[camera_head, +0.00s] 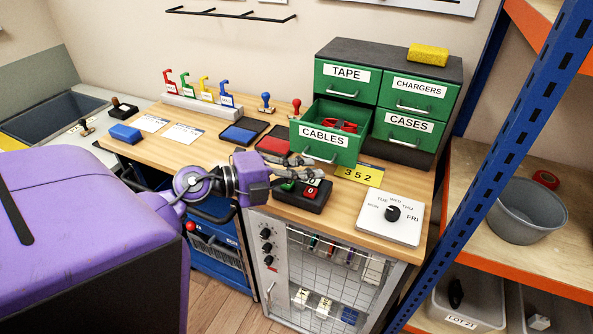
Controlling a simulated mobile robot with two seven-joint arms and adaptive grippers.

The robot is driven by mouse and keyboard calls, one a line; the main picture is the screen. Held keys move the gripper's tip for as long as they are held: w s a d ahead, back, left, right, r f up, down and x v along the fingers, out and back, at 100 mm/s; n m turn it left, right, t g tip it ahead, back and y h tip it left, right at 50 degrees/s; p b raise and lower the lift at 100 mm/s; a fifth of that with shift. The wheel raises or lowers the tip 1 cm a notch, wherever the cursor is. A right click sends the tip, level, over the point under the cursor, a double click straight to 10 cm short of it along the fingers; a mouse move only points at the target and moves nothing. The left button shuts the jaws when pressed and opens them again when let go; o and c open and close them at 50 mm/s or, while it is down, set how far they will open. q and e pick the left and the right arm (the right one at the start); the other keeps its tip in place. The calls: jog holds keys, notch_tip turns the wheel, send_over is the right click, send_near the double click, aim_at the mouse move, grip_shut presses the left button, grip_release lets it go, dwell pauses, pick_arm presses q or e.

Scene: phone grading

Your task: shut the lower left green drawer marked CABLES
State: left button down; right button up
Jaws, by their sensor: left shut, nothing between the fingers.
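The green CABLES drawer (323,139) is at the lower left of the dark drawer cabinet (385,48). It is pulled out, and red items (343,125) show inside it. My left gripper (318,168) is shut and empty. Its fingers are just in front of and below the drawer front, near the silver handle (319,157); I cannot tell whether they touch it. The TAPE drawer (346,78), the CHARGERS drawer (416,92) and the CASES drawer (407,130) are shut. My right gripper is not in view.
A switch box (302,196) sits under my left gripper. A yellow 352 sign (359,175) and a white day dial (391,215) are to its right. Ink pads (243,131) and stamps lie left of the cabinet. A blue shelf post (500,150) stands at right.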

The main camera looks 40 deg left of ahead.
aim_at(328, 150)
pick_arm(q)
jog(key=shift+w, duration=0.15)
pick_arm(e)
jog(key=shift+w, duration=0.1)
pick_arm(q)
jog(key=shift+w+a, duration=0.1)
jog(key=shift+w, duration=0.3)
jog(key=w, duration=0.2)
jog(key=w+a, duration=0.1)
jog(key=w, duration=0.3)
jog(key=shift+a+r+p, duration=0.15)
jog(key=shift+a+p, duration=0.1)
jog(key=shift+p, duration=0.1)
jog(key=w, duration=0.2)
jog(key=w+a, duration=0.1)
jog(key=w, duration=0.4)
jog(key=shift+a+f+b, duration=0.2)
jog(key=shift+a+b, duration=0.15)
jog(key=shift+w+a, duration=0.15)
jog(key=shift+w, duration=0.5)
jog(key=shift+r, duration=0.1)
jog(key=shift+s, duration=0.1)
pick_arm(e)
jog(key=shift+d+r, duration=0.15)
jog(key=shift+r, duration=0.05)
